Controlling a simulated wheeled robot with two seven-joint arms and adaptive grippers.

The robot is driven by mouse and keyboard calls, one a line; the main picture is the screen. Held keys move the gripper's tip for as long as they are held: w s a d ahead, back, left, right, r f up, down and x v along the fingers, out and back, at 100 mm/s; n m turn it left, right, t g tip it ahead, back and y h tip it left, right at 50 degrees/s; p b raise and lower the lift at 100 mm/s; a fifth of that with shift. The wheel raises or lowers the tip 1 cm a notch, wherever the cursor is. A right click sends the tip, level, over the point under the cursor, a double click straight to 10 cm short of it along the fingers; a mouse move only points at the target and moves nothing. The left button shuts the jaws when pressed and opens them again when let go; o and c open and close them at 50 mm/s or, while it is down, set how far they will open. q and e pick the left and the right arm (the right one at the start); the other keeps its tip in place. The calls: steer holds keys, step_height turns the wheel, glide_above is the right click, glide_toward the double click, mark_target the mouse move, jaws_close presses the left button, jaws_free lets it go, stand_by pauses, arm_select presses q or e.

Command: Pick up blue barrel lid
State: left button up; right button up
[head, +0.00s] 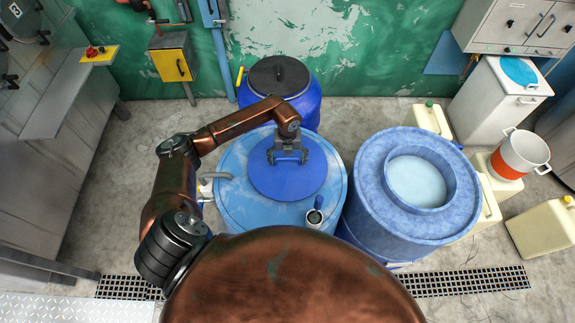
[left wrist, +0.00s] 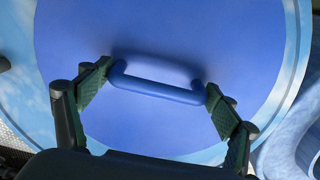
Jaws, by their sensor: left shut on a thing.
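The blue barrel lid (head: 287,187) is a flat round disc over the top of a lighter blue barrel (head: 232,190) in the middle of the head view. My left gripper (head: 288,157) is above the lid and shut on its bar handle. In the left wrist view the two green-padded fingers press on the two ends of the blue handle (left wrist: 157,88), and the lid (left wrist: 75,50) fills most of the picture. I cannot tell whether the lid rests on the barrel or is slightly raised. My right gripper is not in view.
An open blue barrel (head: 375,215) stands close on the right. A dark-lidded blue drum (head: 307,107) stands behind. Cream canisters (head: 540,230) and an orange-white bucket (head: 522,152) stand at the right. Floor is clear at the left.

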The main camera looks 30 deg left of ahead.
arm_select(q)
steer(key=c, duration=0.3)
step_height(320, 180, up, 10)
steer(key=shift+b, duration=0.65)
steer(key=shift+r+p, duration=1.35)
steer(key=shift+r, duration=1.2)
